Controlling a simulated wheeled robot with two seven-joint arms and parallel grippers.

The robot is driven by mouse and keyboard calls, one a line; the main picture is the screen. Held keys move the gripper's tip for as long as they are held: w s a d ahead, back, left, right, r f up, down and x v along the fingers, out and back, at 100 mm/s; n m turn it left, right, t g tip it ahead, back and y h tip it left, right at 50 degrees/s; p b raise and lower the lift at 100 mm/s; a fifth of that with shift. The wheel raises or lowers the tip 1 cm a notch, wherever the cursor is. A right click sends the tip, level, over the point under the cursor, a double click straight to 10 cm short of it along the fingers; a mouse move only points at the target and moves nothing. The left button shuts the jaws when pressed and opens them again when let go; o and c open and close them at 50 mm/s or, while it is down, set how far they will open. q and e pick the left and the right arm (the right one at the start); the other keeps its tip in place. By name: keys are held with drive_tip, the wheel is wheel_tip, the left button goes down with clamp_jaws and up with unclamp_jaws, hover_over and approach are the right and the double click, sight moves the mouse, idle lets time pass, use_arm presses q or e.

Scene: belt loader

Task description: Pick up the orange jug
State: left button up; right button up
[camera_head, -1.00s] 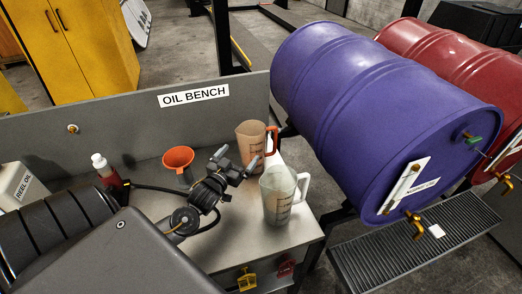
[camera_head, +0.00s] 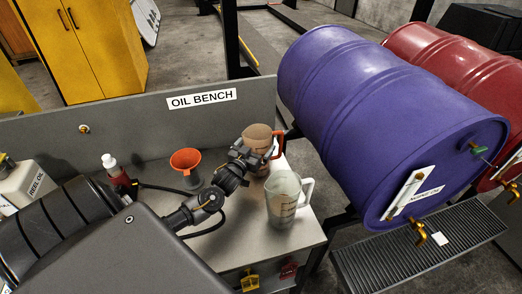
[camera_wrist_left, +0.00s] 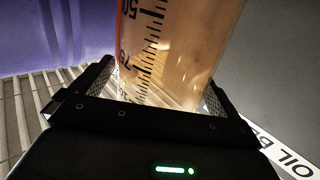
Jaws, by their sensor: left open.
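The orange jug (camera_head: 257,132), with an orange handle on its right side, stands upright at the back right of the bench, partly hidden by my left gripper (camera_head: 258,153). In the left wrist view the orange-tinted jug (camera_wrist_left: 180,45), with black scale marks, fills the space between the fingers of my left gripper (camera_wrist_left: 150,95). The fingers are open, one on each side of the jug; whether they touch it I cannot tell. My right gripper is not in view.
A clear jug (camera_head: 284,205) stands close in front of the orange jug. An orange funnel (camera_head: 186,160) and a red bottle (camera_head: 117,177) stand to the left. The bench's back panel (camera_head: 150,125) is behind. A purple drum (camera_head: 380,120) lies to the right.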

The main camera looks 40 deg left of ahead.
use_arm(q)
drive_tip(key=w, duration=0.3)
drive_tip(key=shift+a, duration=0.2)
drive_tip(key=shift+s, duration=0.15)
drive_tip(key=shift+c, duration=0.6)
drive_tip(key=c, duration=1.3)
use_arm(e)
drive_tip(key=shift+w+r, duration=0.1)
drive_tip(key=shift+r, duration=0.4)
